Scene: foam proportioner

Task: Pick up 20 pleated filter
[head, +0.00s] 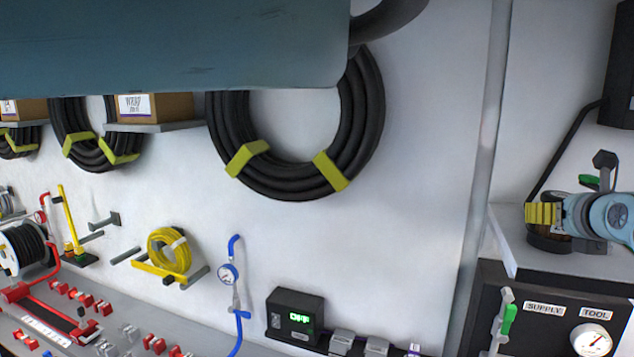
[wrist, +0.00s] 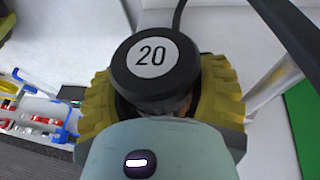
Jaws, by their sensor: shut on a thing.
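The 20 pleated filter shows in the wrist view as a black round cap (wrist: 152,62) with a white label reading 20. A strip of brownish body shows below the cap, and the rest is hidden by my gripper. My gripper (wrist: 160,98) has its yellow ridged fingers on both sides of the filter and is shut on it. In the head view my gripper (head: 545,214) is at the far right, over a grey shelf (head: 510,240). A dark round part shows under the yellow finger there; I cannot tell whether the filter still touches the shelf.
A supply and tool panel with a gauge (head: 592,341) is below the shelf. A black box with a cable (head: 620,70) hangs above right. A vertical post (head: 485,150) stands left of the shelf. Hose coils (head: 300,185) hang on the wall.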

